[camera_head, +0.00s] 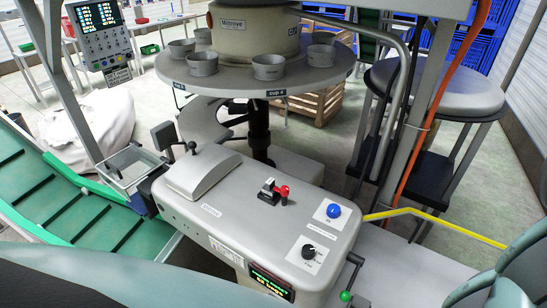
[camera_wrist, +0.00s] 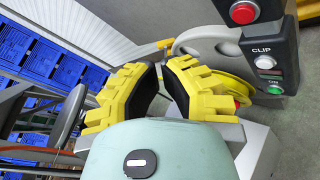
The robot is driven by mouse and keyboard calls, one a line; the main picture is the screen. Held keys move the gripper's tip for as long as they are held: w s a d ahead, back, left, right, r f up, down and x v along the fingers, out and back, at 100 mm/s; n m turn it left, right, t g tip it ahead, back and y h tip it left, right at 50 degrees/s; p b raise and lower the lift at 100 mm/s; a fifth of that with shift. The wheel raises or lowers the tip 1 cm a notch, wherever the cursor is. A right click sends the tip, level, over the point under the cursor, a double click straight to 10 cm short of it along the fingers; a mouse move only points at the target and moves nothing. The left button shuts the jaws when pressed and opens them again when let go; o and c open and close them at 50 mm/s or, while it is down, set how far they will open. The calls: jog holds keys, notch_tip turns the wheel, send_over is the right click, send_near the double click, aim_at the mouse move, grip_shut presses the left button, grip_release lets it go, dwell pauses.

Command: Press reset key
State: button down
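No label reading "reset" can be made out, so I cannot tell which control is the reset key. On the grey console (camera_head: 225,190) a blue button (camera_head: 334,211) sits on a white plate, with a black knob (camera_head: 308,251) below it. A panel with lit screens and small keys (camera_head: 103,38) stands at the upper left. My gripper (camera_wrist: 164,66) has yellow fingers with black pads and holds nothing visible. Its tips look close together; whether they touch is unclear. It is not seen in the head view.
A red-handled switch (camera_head: 282,192) and a green-tipped lever (camera_head: 346,295) project from the console. A round table with cups (camera_head: 250,80) stands behind. The wrist view shows a box marked CLIP (camera_wrist: 268,48) with a red button (camera_wrist: 243,12) and a green ON button (camera_wrist: 275,89).

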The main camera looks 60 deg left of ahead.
dwell(0.3)
jog(key=w+d, duration=0.3)
jog(key=d, duration=0.5)
jog(key=shift+w, duration=0.3)
jog(key=c, duration=1.6)
grip_release()
grip_shut()
jog(key=shift+s, duration=0.1)
